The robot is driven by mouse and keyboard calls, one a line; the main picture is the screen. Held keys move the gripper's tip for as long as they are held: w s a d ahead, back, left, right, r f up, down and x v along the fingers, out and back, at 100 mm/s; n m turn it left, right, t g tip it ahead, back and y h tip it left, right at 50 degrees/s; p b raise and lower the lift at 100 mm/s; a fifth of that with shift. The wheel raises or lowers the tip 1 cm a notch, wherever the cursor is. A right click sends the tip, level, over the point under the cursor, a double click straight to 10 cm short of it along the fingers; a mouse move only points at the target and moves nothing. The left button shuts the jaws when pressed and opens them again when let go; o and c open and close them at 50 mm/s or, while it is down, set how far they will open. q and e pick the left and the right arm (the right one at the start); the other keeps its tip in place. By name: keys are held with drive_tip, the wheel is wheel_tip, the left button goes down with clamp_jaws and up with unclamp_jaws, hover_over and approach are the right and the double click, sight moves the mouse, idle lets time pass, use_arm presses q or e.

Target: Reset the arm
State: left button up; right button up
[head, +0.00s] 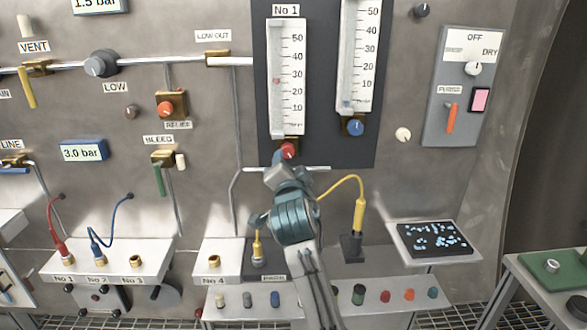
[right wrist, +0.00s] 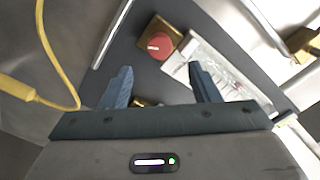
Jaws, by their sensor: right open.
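My right arm reaches up from the bottom middle of the head view. Its gripper (head: 284,165) is in front of the panel, just below the red knob (head: 288,150) under the No 1 gauge (head: 287,80). In the right wrist view the two blue fingers of the gripper (right wrist: 161,78) stand wide apart with nothing held between them. The red knob (right wrist: 160,45) on its brass block lies beyond the fingertips, apart from them. My left gripper is not in the views.
A yellow cable (head: 345,180) with a yellow plug hangs right of my right arm; it also shows in the wrist view (right wrist: 45,50). A socket shelf (head: 215,258) and a tray of blue bits (head: 400,232) jut from the wall. A green-topped table (head: 540,275) stands at right.

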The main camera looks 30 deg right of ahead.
drive_tip(key=s+a+f+n+g+y, duration=0.15)
drive_tip(key=s+f+n+g, duration=0.35)
drive_tip(key=f, duration=0.7)
drive_tip(key=s+a+f+n+y, duration=0.1)
drive_tip(key=s+f+n+y, duration=0.2)
drive_tip(key=s+f, duration=0.55)
drive_tip(key=s+a+f+n+g+y, duration=0.2)
drive_tip(key=s+f+n+g, duration=0.2)
drive_tip(key=s+f, duration=0.5)
drive_tip(key=s+a+f+n+g+y, duration=0.2)
drive_tip(key=s+a+f+n+g, duration=0.15)
drive_tip(key=s+f, duration=0.65)
drive_tip(key=s+d+f, duration=0.1)
drive_tip(key=d+f, duration=0.1)
drive_tip(key=f, duration=1.1)
drive_tip(key=s+d+f, duration=0.1)
drive_tip(key=f, duration=1.2)
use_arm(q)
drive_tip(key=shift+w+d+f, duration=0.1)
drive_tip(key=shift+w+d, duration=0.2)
use_arm(e)
drive_tip(key=s+d+f+g, duration=0.1)
drive_tip(key=s+f, duration=1.6)
drive_tip(key=f, duration=0.3)
drive_tip(key=shift+d+f+g, duration=0.25)
drive_tip(key=shift+d+g, duration=0.05)
drive_tip(key=shift+g, duration=0.05)
